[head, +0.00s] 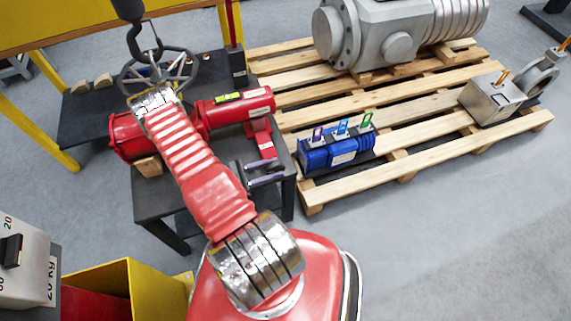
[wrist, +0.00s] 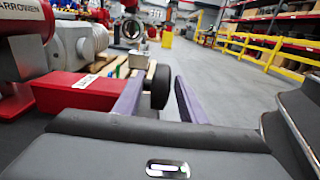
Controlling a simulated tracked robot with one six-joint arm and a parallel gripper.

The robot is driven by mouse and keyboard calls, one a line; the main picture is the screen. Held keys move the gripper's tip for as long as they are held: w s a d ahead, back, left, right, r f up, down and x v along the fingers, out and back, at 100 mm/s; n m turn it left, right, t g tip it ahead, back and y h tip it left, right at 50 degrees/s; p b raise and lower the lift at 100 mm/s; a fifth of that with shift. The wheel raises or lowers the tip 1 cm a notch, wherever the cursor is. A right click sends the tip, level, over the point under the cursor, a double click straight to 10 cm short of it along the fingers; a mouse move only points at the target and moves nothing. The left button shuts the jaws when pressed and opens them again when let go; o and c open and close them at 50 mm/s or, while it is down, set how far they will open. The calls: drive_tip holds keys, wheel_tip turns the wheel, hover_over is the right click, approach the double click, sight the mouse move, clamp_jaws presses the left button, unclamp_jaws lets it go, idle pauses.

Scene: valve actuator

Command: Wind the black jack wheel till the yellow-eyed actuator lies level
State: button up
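The actuator (head: 206,111) is a red cylinder on the dark table, with a yellow spirit vial (head: 229,97) on top; I cannot tell whether its bubble is centred. Part of the red body shows at the left of the wrist view (wrist: 22,60). A red block with a white label (wrist: 85,92) sits below it. The small black jack wheel (wrist: 160,86) appears ahead, between my fingers in the wrist view, closer to the left one. My gripper (wrist: 161,78) is open, with purple fingers apart and a gap beside the wheel. It also shows beside the table (head: 281,171).
A large spoked handwheel (head: 158,68) stands at the actuator's left end. A wooden pallet (head: 410,147) on the right bears a blue actuator (head: 335,150), a grey gearbox (head: 492,98) and a large grey actuator (head: 383,30). Floor right of my base is clear.

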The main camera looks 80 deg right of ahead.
drive_tip(key=shift+x, duration=2.6)
drive_tip(key=shift+c, duration=0.4)
clamp_jaws()
